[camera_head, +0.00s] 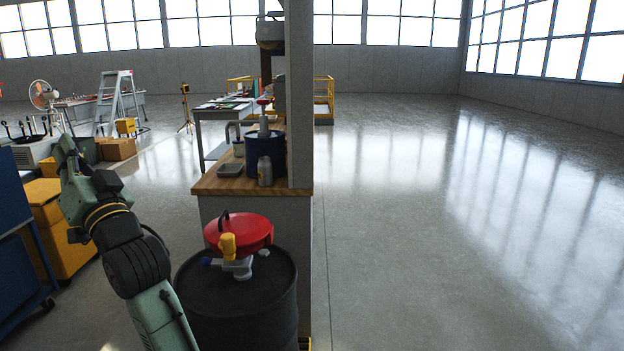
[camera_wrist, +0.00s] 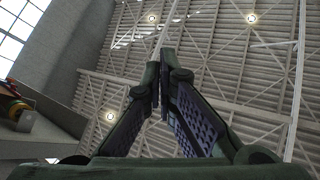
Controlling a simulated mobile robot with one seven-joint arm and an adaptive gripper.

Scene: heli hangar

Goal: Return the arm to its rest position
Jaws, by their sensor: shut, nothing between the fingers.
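My arm (camera_head: 135,265) rises from the bottom of the head view and leans to the upper left, beside the black drum. My gripper (camera_head: 66,147) is at its upper end, in the air in front of the yellow boxes on the left. In the wrist view my gripper (camera_wrist: 160,75) has its two fingers together at the tips, with nothing between them. The fingers point up toward the hangar ceiling (camera_wrist: 235,90).
A black drum (camera_head: 230,315) with a red funnel (camera_head: 240,232) stands close to my arm's right. Behind it is a wood-topped bench (camera_head: 215,186) with a blue container (camera_head: 264,155). A blue cart (camera_head: 15,250) is at the left edge. The right floor is clear.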

